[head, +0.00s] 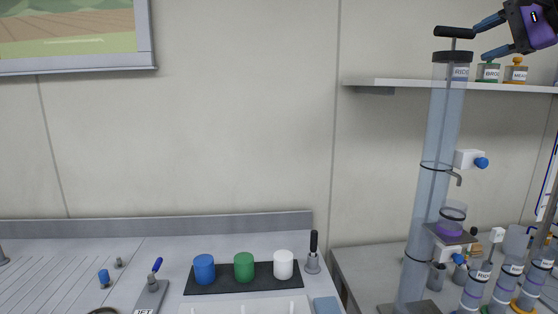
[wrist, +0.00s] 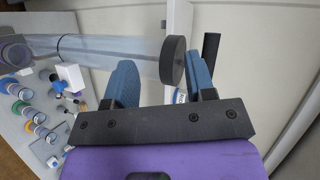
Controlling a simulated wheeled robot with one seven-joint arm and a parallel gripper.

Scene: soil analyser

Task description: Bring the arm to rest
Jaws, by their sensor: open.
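My gripper (head: 482,38) is at the top right of the head view, by the top of the tall clear column (head: 438,190). Its two blue fingers are apart, one higher than the other. The column's black T-shaped plunger handle (head: 455,32) stands just left of the upper fingertip; I cannot tell whether they touch. In the wrist view the open fingers (wrist: 162,80) show, with the column's dark round cap (wrist: 173,60) beyond and between them. The black handle (wrist: 211,46) shows behind the right finger. Nothing is clearly held.
A wall shelf (head: 400,84) with small labelled jars (head: 488,72) is close below my gripper. Labelled cylinders (head: 478,285) stand at the column's lower right. Blue, green and white cups (head: 244,266) sit on a dark mat on the left bench. The wall area left of the column is clear.

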